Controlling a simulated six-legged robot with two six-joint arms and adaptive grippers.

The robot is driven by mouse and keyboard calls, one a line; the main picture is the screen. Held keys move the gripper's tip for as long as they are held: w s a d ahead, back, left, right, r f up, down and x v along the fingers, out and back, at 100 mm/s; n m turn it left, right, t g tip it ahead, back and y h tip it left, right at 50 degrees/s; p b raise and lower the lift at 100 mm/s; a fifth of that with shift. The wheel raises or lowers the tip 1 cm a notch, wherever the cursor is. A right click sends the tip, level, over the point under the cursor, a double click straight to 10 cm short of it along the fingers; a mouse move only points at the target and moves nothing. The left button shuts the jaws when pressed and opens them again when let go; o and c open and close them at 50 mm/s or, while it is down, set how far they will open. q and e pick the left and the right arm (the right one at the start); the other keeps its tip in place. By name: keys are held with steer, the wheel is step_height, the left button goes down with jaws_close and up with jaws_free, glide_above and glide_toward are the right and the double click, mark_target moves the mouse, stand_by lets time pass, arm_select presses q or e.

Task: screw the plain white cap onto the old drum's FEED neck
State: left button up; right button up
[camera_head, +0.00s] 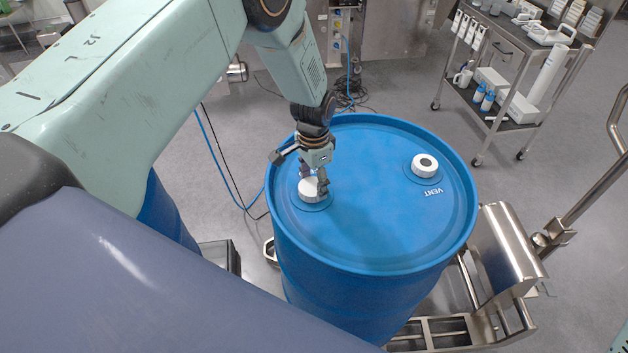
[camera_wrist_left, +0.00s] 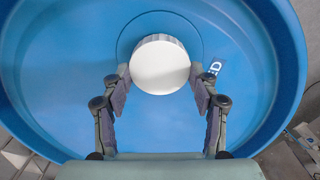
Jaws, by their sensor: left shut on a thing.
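The blue drum (camera_head: 390,225) stands upright with its lid facing up. The plain white cap (camera_head: 308,190) sits at the neck on the left side of the lid; it also shows in the left wrist view (camera_wrist_left: 160,66), looking level. Partly covered lettering ending in "D" lies beside this neck in the left wrist view. My left gripper (camera_head: 316,178) is over the cap, shut on it with a finger on either side. The neck under the cap is hidden. A second white cap with a dark centre (camera_head: 425,165) is on the neck marked VENT. My right gripper is not in view.
A steel drum trolley (camera_head: 500,265) stands at the drum's right and front. A shelf cart (camera_head: 510,60) with bottles and boxes is at the back right. Another blue drum (camera_head: 165,215) shows partly behind my arm. Blue and black cables lie on the floor.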

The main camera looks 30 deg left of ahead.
arm_select(q)
steer(key=m, duration=0.4)
steer(key=shift+m+b, duration=0.3)
steer(key=shift+m, duration=0.1)
steer(key=shift+s+f+m, duration=0.1)
steer(key=shift+m, duration=2.5)
steer(key=shift+b, duration=0.3)
steer(key=m, duration=0.3)
steer(key=shift+s, duration=0.15)
steer(key=o, duration=1.5)
steer(key=shift+a, duration=0.1)
